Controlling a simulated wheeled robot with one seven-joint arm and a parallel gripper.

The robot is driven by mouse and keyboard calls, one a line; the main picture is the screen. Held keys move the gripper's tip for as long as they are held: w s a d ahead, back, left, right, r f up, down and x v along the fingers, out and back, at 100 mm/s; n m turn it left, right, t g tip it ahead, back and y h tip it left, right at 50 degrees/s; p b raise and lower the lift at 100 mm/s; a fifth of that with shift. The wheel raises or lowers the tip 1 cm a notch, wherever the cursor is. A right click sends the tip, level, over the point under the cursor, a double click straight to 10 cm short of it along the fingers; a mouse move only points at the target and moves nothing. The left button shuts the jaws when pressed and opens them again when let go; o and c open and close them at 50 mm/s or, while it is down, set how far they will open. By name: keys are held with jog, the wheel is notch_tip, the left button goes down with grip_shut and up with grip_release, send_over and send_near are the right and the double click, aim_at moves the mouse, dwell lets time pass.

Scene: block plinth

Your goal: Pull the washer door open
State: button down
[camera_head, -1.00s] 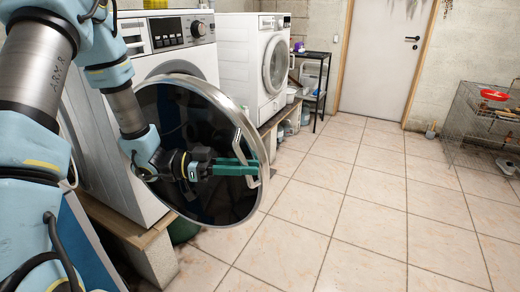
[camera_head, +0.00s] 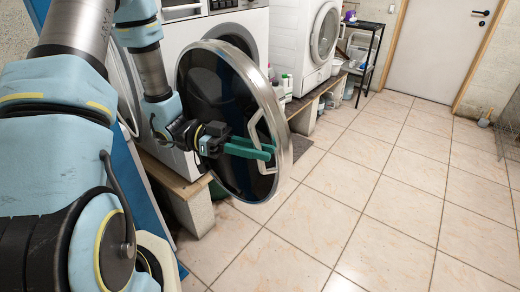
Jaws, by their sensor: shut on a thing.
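The round washer door (camera_head: 222,85) has dark glass and a silver rim. It stands swung out from the front of the white washer (camera_head: 182,38), at an angle to it. A light grey bar handle (camera_head: 256,128) is on the door's right side. My gripper (camera_head: 266,152), with green fingers, reaches across the glass from the left and is shut on the door handle. The fingers hide part of the handle. The hinge side of the door is partly hidden by my arm and the door itself.
The washer stands on a wooden plank over concrete blocks (camera_head: 192,208). A second white washer (camera_head: 297,40) stands behind it, beside a black shelf (camera_head: 365,60). A white room door (camera_head: 432,45) is at the back. The tiled floor (camera_head: 350,190) on the right is clear.

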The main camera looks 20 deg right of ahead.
jog(key=c, duration=1.1)
grip_release()
jog(key=b+v, duration=0.2)
jog(key=v, duration=0.9)
jog(key=shift+s, duration=0.1)
